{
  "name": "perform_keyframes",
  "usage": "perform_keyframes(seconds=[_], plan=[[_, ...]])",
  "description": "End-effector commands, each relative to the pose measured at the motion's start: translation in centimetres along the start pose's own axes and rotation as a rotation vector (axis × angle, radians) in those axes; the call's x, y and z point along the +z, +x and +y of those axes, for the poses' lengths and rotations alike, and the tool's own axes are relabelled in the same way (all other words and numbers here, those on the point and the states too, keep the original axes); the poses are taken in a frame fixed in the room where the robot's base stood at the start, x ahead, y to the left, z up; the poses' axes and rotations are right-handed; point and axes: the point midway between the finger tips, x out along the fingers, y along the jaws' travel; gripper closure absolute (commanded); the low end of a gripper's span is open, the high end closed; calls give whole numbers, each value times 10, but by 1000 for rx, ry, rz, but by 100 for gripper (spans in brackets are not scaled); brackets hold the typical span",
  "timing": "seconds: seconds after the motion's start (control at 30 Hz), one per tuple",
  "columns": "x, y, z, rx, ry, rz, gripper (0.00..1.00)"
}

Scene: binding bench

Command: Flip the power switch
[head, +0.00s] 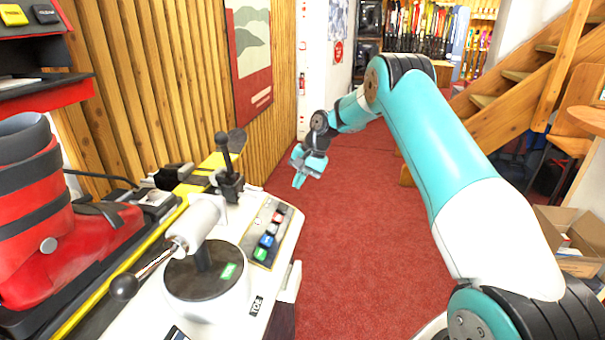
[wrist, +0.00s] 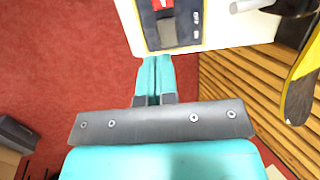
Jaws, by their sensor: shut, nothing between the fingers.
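A control panel (head: 250,262) with a row of coloured buttons lies on the white bench machine in the head view. A green button (head: 260,254), a blue button (head: 267,241) and a red button (head: 277,217) show on it. In the wrist view the panel's end (wrist: 185,46) shows a red part (wrist: 162,4) and a dark grey rocker-like piece (wrist: 167,32). I cannot read which is the power switch. My gripper (head: 298,183) is shut and empty, beyond the panel's far end. In the wrist view its fingertips (wrist: 154,58) point at the panel's near edge; contact cannot be told.
A lever with a black knob (head: 222,140) stands left of the panel. A round post with a crank handle (head: 125,287) stands nearer. A red ski boot (head: 75,240) is at the left. Red carpet (head: 350,260) is clear to the right; a cardboard box (head: 575,235) stands far right.

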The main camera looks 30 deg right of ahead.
Motion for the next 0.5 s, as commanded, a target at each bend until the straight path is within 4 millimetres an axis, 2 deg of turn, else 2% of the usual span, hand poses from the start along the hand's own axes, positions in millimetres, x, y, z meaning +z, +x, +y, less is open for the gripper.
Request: perform_keyframes(seconds=[0.03,0.2,0.33,0.5], plan=[[1,12,0,2,1,-5,100],[1,47,0,1,0,-4,100],[1,67,0,1,0,-3,100],[0,82,0,0,0,0,100]])
